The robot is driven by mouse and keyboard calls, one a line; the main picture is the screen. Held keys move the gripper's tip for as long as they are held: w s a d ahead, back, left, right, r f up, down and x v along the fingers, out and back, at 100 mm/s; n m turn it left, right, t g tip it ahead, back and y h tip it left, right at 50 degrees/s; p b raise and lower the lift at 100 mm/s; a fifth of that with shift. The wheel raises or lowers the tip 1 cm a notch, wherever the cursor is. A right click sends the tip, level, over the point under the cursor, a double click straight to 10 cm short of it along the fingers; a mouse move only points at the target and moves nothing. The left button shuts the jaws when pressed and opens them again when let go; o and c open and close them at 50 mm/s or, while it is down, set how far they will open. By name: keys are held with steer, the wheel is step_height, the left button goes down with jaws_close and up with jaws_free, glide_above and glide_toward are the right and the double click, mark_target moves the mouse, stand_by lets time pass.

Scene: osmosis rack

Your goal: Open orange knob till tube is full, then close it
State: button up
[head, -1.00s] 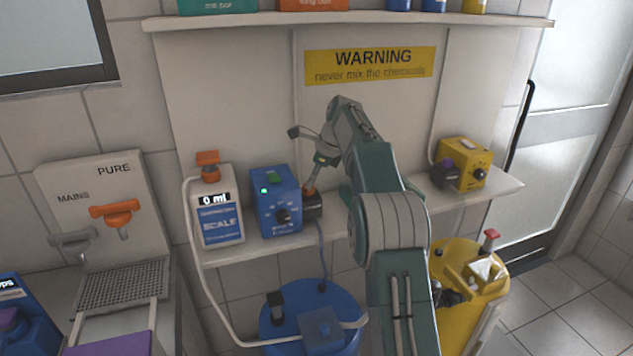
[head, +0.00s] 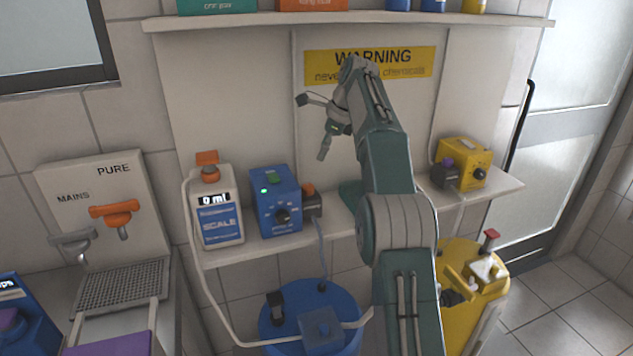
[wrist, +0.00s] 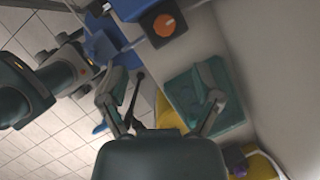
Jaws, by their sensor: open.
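An orange knob (head: 308,188) sits on top of a small dark block (head: 313,207) beside the blue device; it also shows at the top of the wrist view (wrist: 164,24). Another orange knob (head: 208,166) tops the white scale (head: 219,222), whose display reads "0 ml". My gripper (head: 313,127) is open and empty, above and slightly right of the block's knob, apart from it. Its spread fingers show in the wrist view (wrist: 160,122). I cannot tell which hose or vessel is the tube, nor its fill level.
The blue device (head: 277,205) with a green light and a yellow device (head: 461,162) stand on the shelf (head: 345,230). A teal object is partly hidden behind my arm. Blue (head: 345,300) and yellow barrels stand below. An orange tap (head: 115,210) is at left. A warning sign hangs behind.

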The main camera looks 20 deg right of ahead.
steer(key=s+a+r+n, duration=0.1)
steer(key=s+a+n, duration=0.2)
steer(key=s, duration=0.4)
steer(key=s+a+r+n+t+h, duration=0.1)
steer(key=s+a+r+n, duration=0.1)
steer(key=s+n, duration=0.3)
steer(key=s+a+r+n+h, duration=0.1)
steer(key=s+a+n, duration=0.3)
steer(key=s, duration=0.5)
steer(key=shift+a+r+n, duration=0.15)
steer(key=shift+r+n, duration=0.1)
steer(key=shift+n, duration=0.05)
steer(key=s+a+f+n+t, duration=0.1)
steer(key=s+f+n, duration=0.4)
steer(key=s, duration=0.5)
steer(key=s+a+f+n+t+h, duration=0.1)
steer(key=s+f+n, duration=0.5)
steer(key=s, duration=0.4)
steer(key=shift+a+f+h, duration=0.25)
steer(key=shift+f+h, duration=0.05)
steer(key=shift+f, duration=0.55)
